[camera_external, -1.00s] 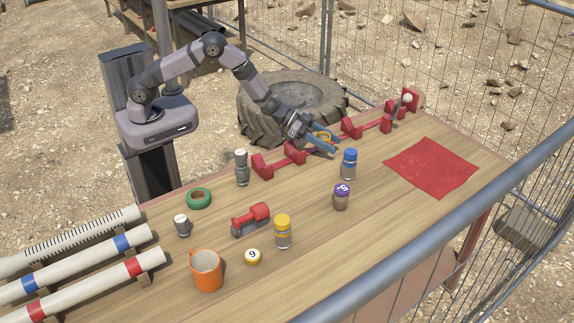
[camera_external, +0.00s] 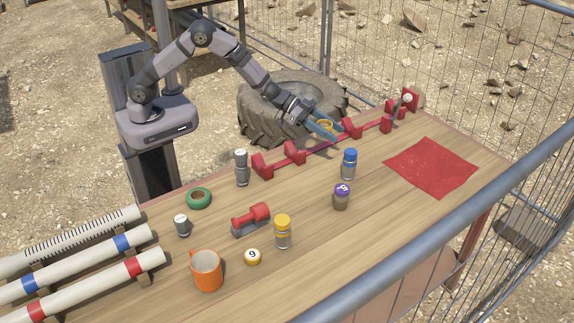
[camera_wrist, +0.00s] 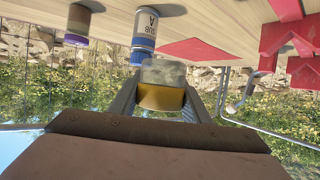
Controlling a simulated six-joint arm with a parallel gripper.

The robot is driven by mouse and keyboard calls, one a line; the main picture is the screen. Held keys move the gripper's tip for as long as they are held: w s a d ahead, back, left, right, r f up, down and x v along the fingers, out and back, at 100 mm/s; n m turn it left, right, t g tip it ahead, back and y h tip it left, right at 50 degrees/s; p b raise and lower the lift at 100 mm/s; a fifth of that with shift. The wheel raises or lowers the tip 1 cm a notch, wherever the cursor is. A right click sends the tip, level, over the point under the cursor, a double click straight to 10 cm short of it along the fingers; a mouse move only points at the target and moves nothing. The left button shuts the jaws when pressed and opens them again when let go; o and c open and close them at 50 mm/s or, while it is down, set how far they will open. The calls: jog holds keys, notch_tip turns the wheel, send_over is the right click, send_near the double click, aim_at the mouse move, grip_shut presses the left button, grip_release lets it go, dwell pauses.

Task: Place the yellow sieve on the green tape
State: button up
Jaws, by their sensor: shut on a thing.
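My gripper (camera_external: 322,130) is shut on the yellow sieve (camera_external: 325,123) and holds it in the air above the red rack, at the table's far edge. In the wrist view the sieve (camera_wrist: 161,97) sits between the two fingers, with its yellow band towards me and a grey mesh-like part beyond. The green tape (camera_external: 199,189) is a roll lying flat on the table to the left, well away from my gripper. Its top is bare.
The red rack (camera_external: 264,166) runs along the far edge. A grey-white bottle (camera_external: 241,168) stands between it and the tape.

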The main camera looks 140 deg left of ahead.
jog(key=w+d+r+m+h+p, duration=0.2)
jog(key=w+d+r, duration=0.3)
jog(key=w+d, duration=0.15)
jog(key=m+g+h+p, duration=0.2)
jog(key=m+h+p, duration=0.1)
jog(key=m+h, duration=1.05)
send_over(195, 201)
notch_tip(195, 201, down, 3)
jog(key=shift+n+h, duration=0.25)
jog(key=shift+h, duration=0.1)
jog(key=shift+f, duration=2.95)
jog(key=shift+f, duration=2.1)
